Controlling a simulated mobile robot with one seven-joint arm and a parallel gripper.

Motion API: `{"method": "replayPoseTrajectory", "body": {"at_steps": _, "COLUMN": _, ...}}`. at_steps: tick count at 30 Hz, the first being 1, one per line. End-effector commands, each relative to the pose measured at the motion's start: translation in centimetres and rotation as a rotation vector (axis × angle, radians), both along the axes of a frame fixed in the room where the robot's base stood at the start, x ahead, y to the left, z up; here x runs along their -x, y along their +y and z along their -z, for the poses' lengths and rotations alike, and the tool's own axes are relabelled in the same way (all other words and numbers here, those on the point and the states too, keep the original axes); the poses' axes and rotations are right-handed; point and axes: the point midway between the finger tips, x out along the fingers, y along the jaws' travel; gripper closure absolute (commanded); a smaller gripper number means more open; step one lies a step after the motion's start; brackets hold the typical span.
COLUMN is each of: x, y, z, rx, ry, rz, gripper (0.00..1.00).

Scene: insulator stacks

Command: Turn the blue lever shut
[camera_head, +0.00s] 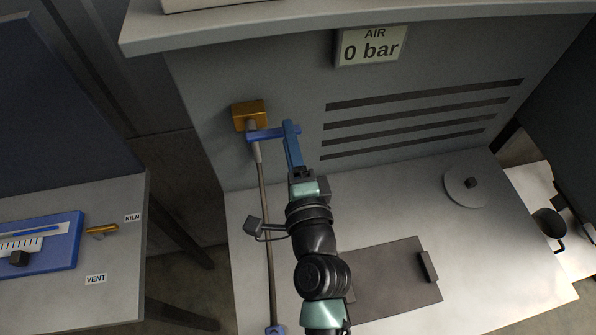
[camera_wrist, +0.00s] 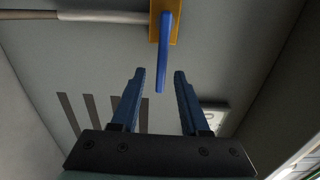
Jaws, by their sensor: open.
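The blue lever (camera_head: 266,134) is on a brass-yellow valve body (camera_head: 249,113) on the grey cabinet front. It points right in the head view, crosswise to the pipe (camera_head: 264,200) that runs down from the valve. In the wrist view the lever (camera_wrist: 164,50) hangs from the valve body (camera_wrist: 172,22), and its free end shows between my fingertips. My gripper (camera_head: 291,126) is open at the lever's free end, with blue fingers. In the wrist view a gap shows on both sides of the lever between the fingers (camera_wrist: 160,75); I cannot tell its depth.
A sign (camera_head: 370,47) above reads "AIR 0 bar". Slotted vents (camera_head: 420,118) lie to the right. Below is a pale worktop (camera_head: 390,215) with a dark plate (camera_head: 395,280) and a round disc (camera_head: 466,187). A side table (camera_head: 110,280) at left carries a blue gauge (camera_head: 45,250).

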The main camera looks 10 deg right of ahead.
Motion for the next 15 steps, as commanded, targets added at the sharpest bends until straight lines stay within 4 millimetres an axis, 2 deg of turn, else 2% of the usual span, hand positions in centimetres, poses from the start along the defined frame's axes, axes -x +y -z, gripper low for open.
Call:
{"method": "replayPoseTrajectory", "body": {"at_steps": 1, "x": 1.2, "y": -0.1, "z": 0.5, "rx": -0.001, "ry": 0.002, "rz": 0.002, "gripper": 0.55}}
{"method": "replayPoseTrajectory", "body": {"at_steps": 6, "x": 4.3, "y": -0.1, "z": 0.4, "rx": 0.0, "ry": 0.003, "rz": 0.002, "gripper": 0.55}}
{"method": "replayPoseTrajectory", "body": {"at_steps": 10, "x": 6.0, "y": 0.0, "z": 0.4, "rx": -0.001, "ry": 0.002, "rz": 0.001, "gripper": 0.55}}
{"method": "replayPoseTrajectory", "body": {"at_steps": 15, "x": 7.2, "y": -0.1, "z": 0.1, "rx": 0.0, "ry": 0.0, "rz": 0.001, "gripper": 0.55}}
